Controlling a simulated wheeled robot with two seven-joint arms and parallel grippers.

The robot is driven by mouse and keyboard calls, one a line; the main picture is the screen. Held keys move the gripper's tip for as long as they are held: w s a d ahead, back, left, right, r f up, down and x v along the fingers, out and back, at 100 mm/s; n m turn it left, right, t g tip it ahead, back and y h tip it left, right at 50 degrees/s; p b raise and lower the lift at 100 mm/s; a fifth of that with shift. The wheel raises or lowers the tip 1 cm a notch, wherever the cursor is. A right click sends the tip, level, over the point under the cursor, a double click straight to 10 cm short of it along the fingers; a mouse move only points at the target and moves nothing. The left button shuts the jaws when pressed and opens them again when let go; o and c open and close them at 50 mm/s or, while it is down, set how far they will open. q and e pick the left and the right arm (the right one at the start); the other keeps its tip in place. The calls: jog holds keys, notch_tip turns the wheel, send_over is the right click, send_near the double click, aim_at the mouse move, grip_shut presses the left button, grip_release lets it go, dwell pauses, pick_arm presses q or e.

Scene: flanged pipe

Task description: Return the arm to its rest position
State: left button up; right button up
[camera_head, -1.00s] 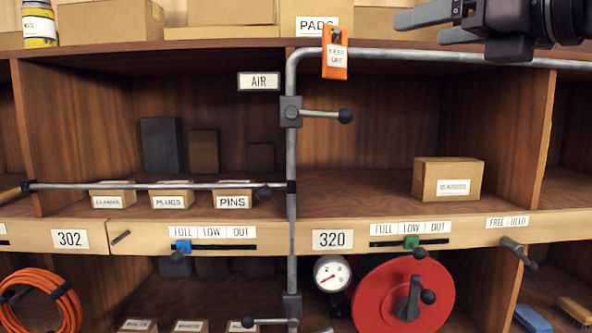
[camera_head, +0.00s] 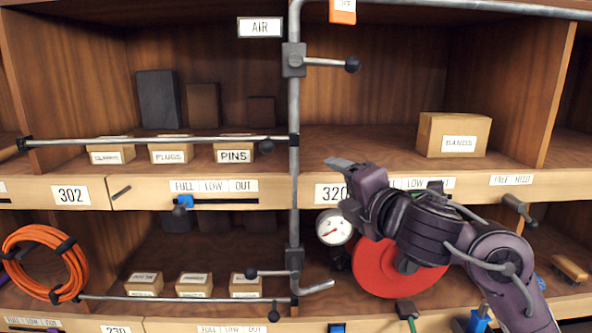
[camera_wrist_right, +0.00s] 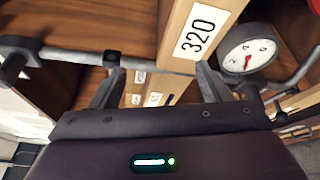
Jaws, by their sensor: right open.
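My right gripper (camera_head: 338,163) is in the middle of the head view, in front of the 320 label on the shelf edge. Its arm comes in from the lower right and covers part of the red reel (camera_head: 370,272). In the right wrist view the two fingers (camera_wrist_right: 152,88) stand wide apart with nothing between them. The 320 label (camera_wrist_right: 194,35) and the round gauge (camera_wrist_right: 248,54) show just beyond the fingers there. My left gripper is in neither view.
A grey vertical pipe (camera_head: 294,110) with a lever valve (camera_head: 293,60) runs close left of my right gripper. Horizontal rods (camera_head: 180,140) cross the shelf fronts. Small boxes stand on the shelves, including the BANDS box (camera_head: 437,140). An orange hose coil (camera_head: 75,265) hangs at lower left.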

jog(key=s+d+f+m+g+h, duration=0.2)
jog(key=s+d+f+m+h, duration=0.15)
jog(key=f+m, duration=0.6)
jog(key=s+d+f+m+g+h, duration=0.2)
jog(key=s+f+m, duration=0.25)
jog(key=f, duration=0.95)
jog(key=s+d+f+m+g+h, duration=0.1)
jog(key=s+d+f+m+g, duration=0.3)
jog(key=s+f, duration=0.55)
jog(key=s+d+f+m+g, duration=0.2)
jog(key=s+f+m+g, duration=0.3)
jog(key=s, duration=0.7)
notch_tip(320, 180, down, 39)
jog(key=s+m+b, duration=0.1)
jog(key=s+b, duration=0.1)
jog(key=b, duration=0.4)
jog(key=s+d+f+g+b, duration=0.1)
jog(key=s+d+f+b, duration=0.2)
jog(key=s+f, duration=1.6)
notch_tip(320, 180, down, 2)
jog(key=shift+d+f+g+b, duration=0.1)
jog(key=shift+d+g+b, duration=0.15)
jog(key=shift+b, duration=0.6)
